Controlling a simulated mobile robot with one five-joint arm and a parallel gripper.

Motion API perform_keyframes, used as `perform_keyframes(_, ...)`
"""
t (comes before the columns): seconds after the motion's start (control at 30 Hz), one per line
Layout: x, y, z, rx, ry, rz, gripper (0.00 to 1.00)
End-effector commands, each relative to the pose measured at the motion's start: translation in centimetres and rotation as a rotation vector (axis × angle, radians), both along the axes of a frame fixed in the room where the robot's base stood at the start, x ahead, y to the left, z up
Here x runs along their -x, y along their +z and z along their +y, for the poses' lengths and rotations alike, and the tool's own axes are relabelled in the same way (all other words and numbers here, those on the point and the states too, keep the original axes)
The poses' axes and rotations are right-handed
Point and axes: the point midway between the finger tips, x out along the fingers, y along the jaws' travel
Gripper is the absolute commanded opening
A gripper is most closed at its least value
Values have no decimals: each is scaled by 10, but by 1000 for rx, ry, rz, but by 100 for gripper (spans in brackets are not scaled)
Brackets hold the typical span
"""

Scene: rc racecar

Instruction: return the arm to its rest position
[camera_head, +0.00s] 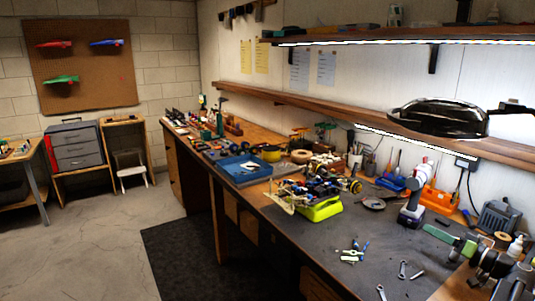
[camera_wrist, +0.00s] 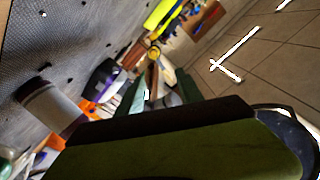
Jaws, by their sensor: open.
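My gripper (camera_head: 444,238) is at the lower right of the head view, over the near right part of the workbench (camera_head: 350,245). Its green fingers point left along the bench. In the wrist view my gripper (camera_wrist: 160,78) shows two green fingers spread apart, with no object clearly held between them. A dark and green part of my arm fills the bottom of that view. The rest of the arm is mostly cut off by the frame edge in the head view.
A yellow-green stand (camera_head: 320,208) bears a car chassis. A blue tray (camera_head: 240,169) sits farther left. A black lamp (camera_head: 438,118) hangs above.

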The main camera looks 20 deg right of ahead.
Motion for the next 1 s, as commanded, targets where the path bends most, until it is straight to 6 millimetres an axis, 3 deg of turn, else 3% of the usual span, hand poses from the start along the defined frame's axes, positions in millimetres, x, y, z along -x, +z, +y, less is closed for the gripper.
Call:
perform_keyframes(0.37, -56, 10, 47, 0, 102, 0, 43)
perform_keyframes(0.57, -105, 19, 100, 0, 201, 0, 43)
perform_keyframes(0.67, -133, 24, 139, 2, 267, 3, 43)
perform_keyframes(0.77, -165, 26, 194, 14, 353, 25, 43)
perform_keyframes(0.87, -197, 22, 271, 45, 466, 74, 43)
perform_keyframes(0.9, -207, 18, 306, 63, 517, 102, 43)
perform_keyframes(0.97, -218, 11, 357, 92, 591, 155, 43)
perform_keyframes(1.0, -222, 5, 392, 111, 641, 195, 43)
